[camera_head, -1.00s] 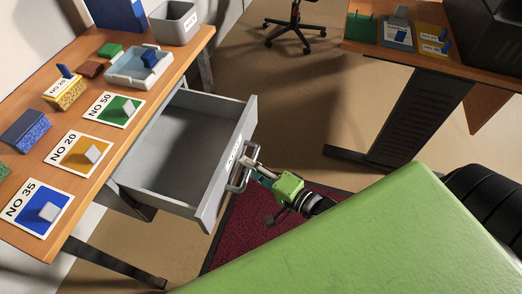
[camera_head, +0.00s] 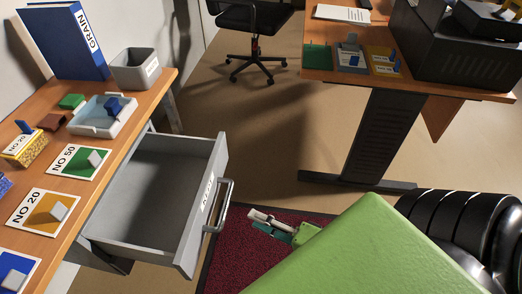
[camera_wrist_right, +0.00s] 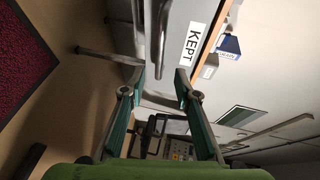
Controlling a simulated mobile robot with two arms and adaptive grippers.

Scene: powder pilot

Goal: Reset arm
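My right gripper (camera_head: 272,225) is over the dark red mat, to the right of the open drawer and apart from its handle. In the right wrist view its two green-padded fingers (camera_wrist_right: 160,78) are spread with nothing between them. The grey drawer (camera_head: 188,240) is pulled out from under the left desk and looks empty inside. Its metal handle (camera_head: 224,205) is free. The drawer's front, with a label reading KEPT (camera_wrist_right: 193,43), also shows in the right wrist view. My left gripper is in neither view.
The left desk (camera_head: 112,185) holds numbered cards, sanding blocks, a white tray (camera_head: 125,122), a grey bin (camera_head: 152,66) and a blue binder (camera_head: 75,50). A second desk (camera_head: 318,65) and a black chair (camera_head: 250,18) stand behind. The floor between the desks is clear.

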